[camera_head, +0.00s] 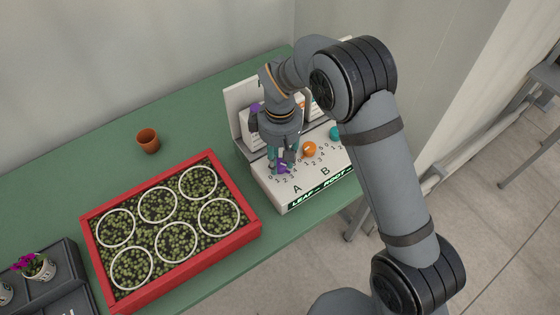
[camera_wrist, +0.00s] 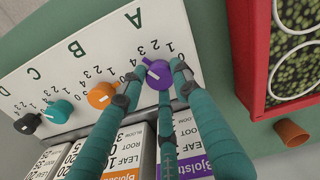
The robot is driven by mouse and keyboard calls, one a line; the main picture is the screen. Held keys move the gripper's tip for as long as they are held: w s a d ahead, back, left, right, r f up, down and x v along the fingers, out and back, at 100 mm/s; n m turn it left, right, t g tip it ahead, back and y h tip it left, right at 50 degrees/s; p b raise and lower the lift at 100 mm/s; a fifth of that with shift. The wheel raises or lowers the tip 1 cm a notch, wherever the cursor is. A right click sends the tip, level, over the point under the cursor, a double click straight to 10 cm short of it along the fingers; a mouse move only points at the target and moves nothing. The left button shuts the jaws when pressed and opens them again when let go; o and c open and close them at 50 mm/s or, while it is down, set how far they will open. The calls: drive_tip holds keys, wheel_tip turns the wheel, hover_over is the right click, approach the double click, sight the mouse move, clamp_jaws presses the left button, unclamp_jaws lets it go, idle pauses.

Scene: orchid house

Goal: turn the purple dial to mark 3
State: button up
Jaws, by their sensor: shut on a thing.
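The purple dial (camera_wrist: 158,77) sits on the white panel (camera_wrist: 100,52) at scale A, rightmost of the dials in the wrist view. Its scale has printed numbers from 0 to 4. A small light mark shows on the dial, but I cannot tell which number it points to. My gripper (camera_wrist: 161,72) is shut on the purple dial, with teal fingers around it. In the head view, my gripper (camera_head: 282,157) reaches down to the panel, and the purple dial (camera_head: 283,168) is partly hidden by the fingers.
An orange dial (camera_wrist: 102,95), a teal dial (camera_wrist: 58,111) and a black dial (camera_wrist: 28,123) line the same panel. Labelled boxes (camera_wrist: 192,142) stand behind them. A red tray (camera_head: 254,228) and a terracotta pot (camera_head: 148,141) are on the green table (camera_head: 200,100).

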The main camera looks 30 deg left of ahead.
sight(280, 163)
drive_tip(key=shift+m+b, duration=0.6)
drive_tip(key=shift+m, duration=0.6)
drive_tip(key=o, duration=1.2)
wheel_tip(280, 163, up, 12)
